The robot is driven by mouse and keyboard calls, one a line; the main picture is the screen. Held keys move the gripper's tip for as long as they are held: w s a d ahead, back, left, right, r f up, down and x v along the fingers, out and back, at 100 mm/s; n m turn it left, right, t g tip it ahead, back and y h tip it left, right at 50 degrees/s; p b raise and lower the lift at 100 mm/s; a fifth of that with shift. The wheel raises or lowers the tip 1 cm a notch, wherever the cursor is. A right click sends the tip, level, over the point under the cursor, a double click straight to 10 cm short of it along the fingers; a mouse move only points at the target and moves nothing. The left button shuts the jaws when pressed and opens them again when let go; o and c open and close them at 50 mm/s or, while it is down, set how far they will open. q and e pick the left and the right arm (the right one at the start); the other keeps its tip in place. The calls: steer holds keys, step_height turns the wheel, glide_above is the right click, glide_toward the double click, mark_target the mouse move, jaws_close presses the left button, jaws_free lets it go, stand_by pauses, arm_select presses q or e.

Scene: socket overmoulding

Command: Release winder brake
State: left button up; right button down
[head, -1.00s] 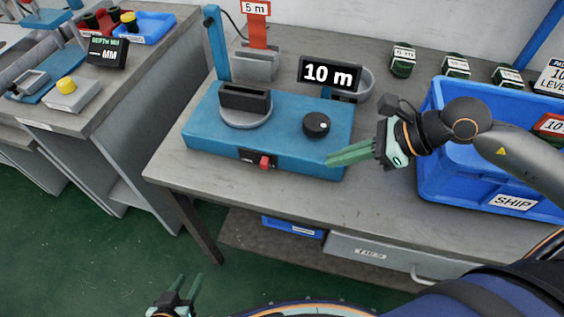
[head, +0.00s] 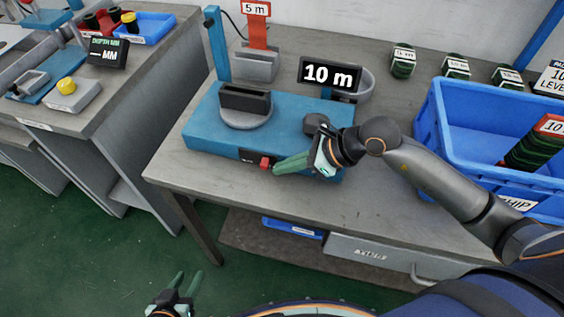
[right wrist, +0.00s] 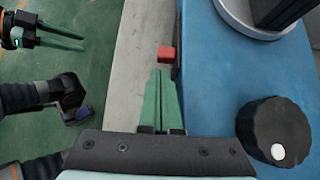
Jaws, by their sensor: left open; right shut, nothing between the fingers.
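The blue winder base (head: 215,135) stands on the grey bench, with a black slotted holder (head: 245,97) on its round plate. The red brake lever (head: 265,163) is on its front face; it also shows in the right wrist view (right wrist: 167,54). My right gripper (head: 277,167) is shut and empty, its green fingertips just right of the red lever. In the right wrist view its fingers (right wrist: 160,75) point at the lever with a small gap. My left gripper (head: 188,285) is open and empty, low in front of the bench.
A black knob (right wrist: 277,132) is on the winder top, right of my fingers. A blue SHIP crate (head: 440,150) holding dark coils stands at right. The bench front strip is clear.

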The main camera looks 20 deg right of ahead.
mark_target(261, 163)
steer(key=shift+w+a, duration=0.2)
steer(key=shift+a, duration=0.1)
steer(key=a, duration=0.1)
steer(key=w+a, duration=0.2)
steer(key=shift+w+a, duration=0.25)
steer(key=shift+a, duration=0.1)
steer(key=shift+w+a, duration=0.1)
arm_select(q)
steer(key=shift+s+d+f, duration=0.1)
steer(key=shift+s+f, duration=0.2)
arm_select(e)
steer(key=shift+r, duration=0.1)
